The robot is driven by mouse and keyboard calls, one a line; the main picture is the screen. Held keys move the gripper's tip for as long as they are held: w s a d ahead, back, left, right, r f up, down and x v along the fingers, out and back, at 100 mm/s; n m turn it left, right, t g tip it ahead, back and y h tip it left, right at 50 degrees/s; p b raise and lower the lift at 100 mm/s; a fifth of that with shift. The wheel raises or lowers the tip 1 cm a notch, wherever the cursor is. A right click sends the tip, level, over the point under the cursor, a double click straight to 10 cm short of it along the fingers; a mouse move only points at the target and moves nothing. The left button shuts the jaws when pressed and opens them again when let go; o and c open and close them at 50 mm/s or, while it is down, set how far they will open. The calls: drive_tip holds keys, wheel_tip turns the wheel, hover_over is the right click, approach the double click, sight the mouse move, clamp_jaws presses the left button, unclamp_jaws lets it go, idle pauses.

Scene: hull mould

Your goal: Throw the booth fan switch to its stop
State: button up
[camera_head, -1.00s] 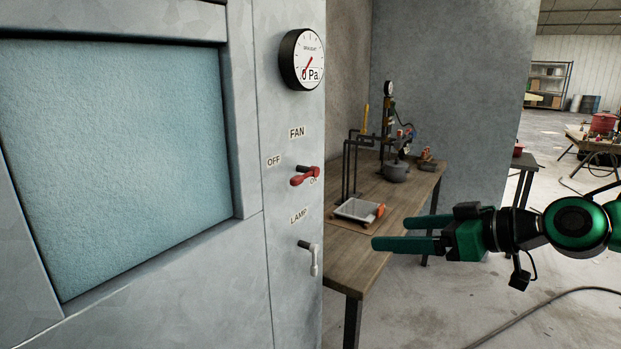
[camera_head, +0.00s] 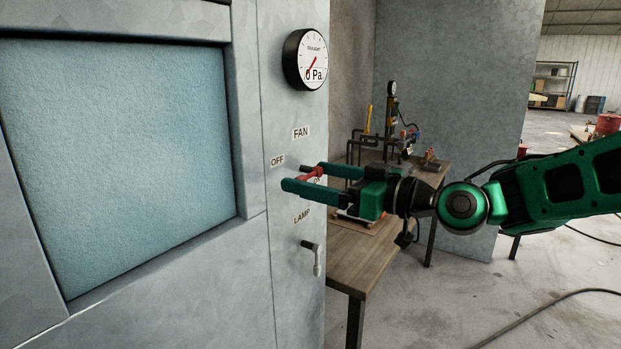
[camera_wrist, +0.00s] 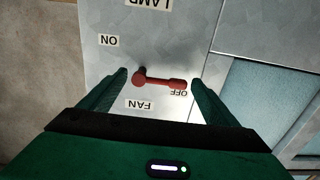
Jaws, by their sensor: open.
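My gripper (camera_head: 302,176) is open, with one finger on each side of the lever. In the wrist view my gripper (camera_wrist: 160,84) shows gaps beside both lever ends. In the head view the near finger partly hides the lever.
A pressure gauge (camera_head: 306,59) is above the switch. The grey-handled lamp switch (camera_head: 316,258) is just below. The blue filter window (camera_head: 115,160) is to the left. A wooden workbench (camera_head: 350,275) with tools stands behind my gripper, and a hose lies on the floor.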

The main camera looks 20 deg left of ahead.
drive_tip(key=shift+x, duration=0.95)
drive_tip(key=c, duration=1.5)
